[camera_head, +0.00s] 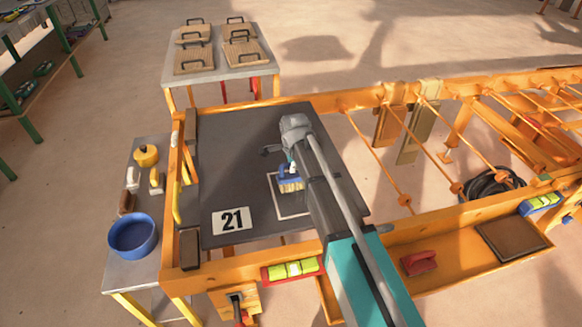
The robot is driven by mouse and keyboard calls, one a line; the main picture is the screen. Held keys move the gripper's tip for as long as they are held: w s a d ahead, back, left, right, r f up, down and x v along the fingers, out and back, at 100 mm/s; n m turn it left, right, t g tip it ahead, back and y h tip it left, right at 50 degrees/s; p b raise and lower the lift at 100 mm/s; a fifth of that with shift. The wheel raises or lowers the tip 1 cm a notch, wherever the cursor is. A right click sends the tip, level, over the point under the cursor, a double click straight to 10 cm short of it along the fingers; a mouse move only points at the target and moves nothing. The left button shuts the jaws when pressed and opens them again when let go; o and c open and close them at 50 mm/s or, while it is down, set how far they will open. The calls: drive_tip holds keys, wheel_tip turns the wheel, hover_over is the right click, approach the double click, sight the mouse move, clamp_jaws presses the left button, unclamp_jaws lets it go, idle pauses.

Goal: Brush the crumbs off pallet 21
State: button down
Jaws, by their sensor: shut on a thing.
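Pallet 21 (230,160) is a dark grey flat plate in an orange frame, with a white "21" label (232,220) at its near left. A white-outlined square (281,209) is marked on it, partly hidden by my arm. My gripper (290,168) is shut on a brush (290,184) with a blue body and tan bristles. The brush points down over the outlined square; I cannot tell whether the bristles touch the surface. No crumbs can be made out at this size, and my arm covers the right part of the plate.
A side table at left holds a blue bowl (132,234), a yellow pot (146,155) and small tools. Handled boards (194,59) lie on a table behind. Orange rails with ropes (375,155) stand at right. A level (293,269) and a red-handled block (419,263) lie in front.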

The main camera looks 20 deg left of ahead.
drive_tip(key=shift+w+a+r, duration=0.1)
drive_tip(key=shift+w+a, duration=0.3)
drive_tip(key=shift+w, duration=0.25)
drive_tip(key=shift+w+a, duration=0.4)
drive_tip(key=shift+w, duration=0.25)
drive_tip(key=shift+d, duration=0.15)
drive_tip(key=shift+w+d, duration=0.45)
drive_tip(key=shift+d, duration=0.3)
drive_tip(key=shift+s, duration=0.1)
drive_tip(key=shift+s+d, duration=0.5)
drive_tip(key=shift+s, duration=0.25)
drive_tip(key=shift+s+d, duration=0.45)
drive_tip(key=shift+s, duration=0.3)
drive_tip(key=shift+s+d+f, duration=0.1)
drive_tip(key=shift+s+d, duration=0.4)
drive_tip(key=shift+s, duration=0.35)
drive_tip(key=shift+s+d+f, duration=0.1)
drive_tip(key=shift+s+d, duration=0.4)
drive_tip(key=shift+s, duration=0.3)
